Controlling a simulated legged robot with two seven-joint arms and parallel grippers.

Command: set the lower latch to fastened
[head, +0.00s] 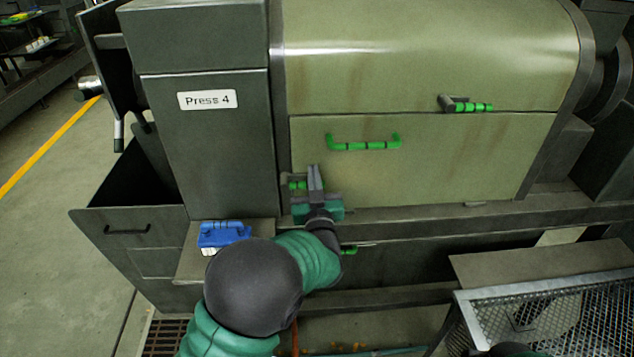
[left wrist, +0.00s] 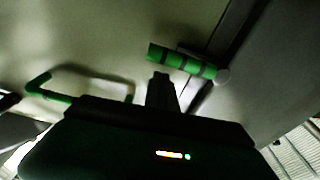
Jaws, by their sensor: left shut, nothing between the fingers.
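The lower latch (head: 297,185) is a short green-banded lever at the lower left edge of the beige cover panel (head: 440,160). In the head view my left gripper (head: 314,172) partly covers it. In the left wrist view the lever (left wrist: 180,61) shows more fully, with its round grey pivot end on the right. My left gripper also shows there (left wrist: 161,82), shut and empty, with its fingertips close beside the lever. I cannot tell whether they touch. The upper latch (head: 466,106) is a similar lever, lying roughly level at the panel's upper right. My right gripper is not in view.
A fixed green handle (head: 364,144) stands out from the panel above my left gripper. A blue object (head: 223,234) sits on the ledge to the left. A wire-mesh basket (head: 560,310) stands at the lower right. The grey housing labelled Press 4 (head: 208,150) borders the panel's left.

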